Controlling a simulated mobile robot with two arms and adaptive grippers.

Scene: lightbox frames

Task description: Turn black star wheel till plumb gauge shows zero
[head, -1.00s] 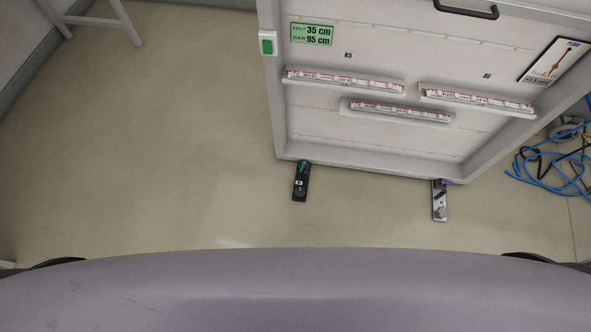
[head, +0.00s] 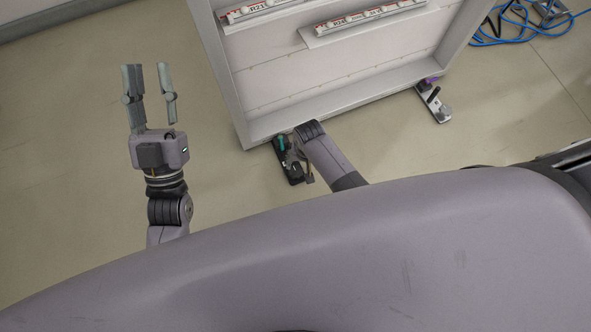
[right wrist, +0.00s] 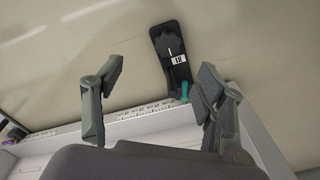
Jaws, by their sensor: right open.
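The black foot (head: 292,174) with a teal part lies on the floor at the lower left corner of the light frame. In the right wrist view the foot (right wrist: 181,72) carries a dark, star-like wheel (right wrist: 168,42) and a white label. My right gripper (right wrist: 160,80) is open and empty, the foot showing beyond its fingers. In the head view my right arm partly covers the foot; contact cannot be told. My left gripper (head: 150,92) is open and empty over bare floor, left of the frame. The plumb gauge is in neither view now.
The light frame (head: 350,105) stands behind the feet with lamp strips (head: 370,15) on it. A silver foot (head: 435,105) with a purple part is at its right corner. Blue cables (head: 510,25) lie at the top right. The floor at the left is clear.

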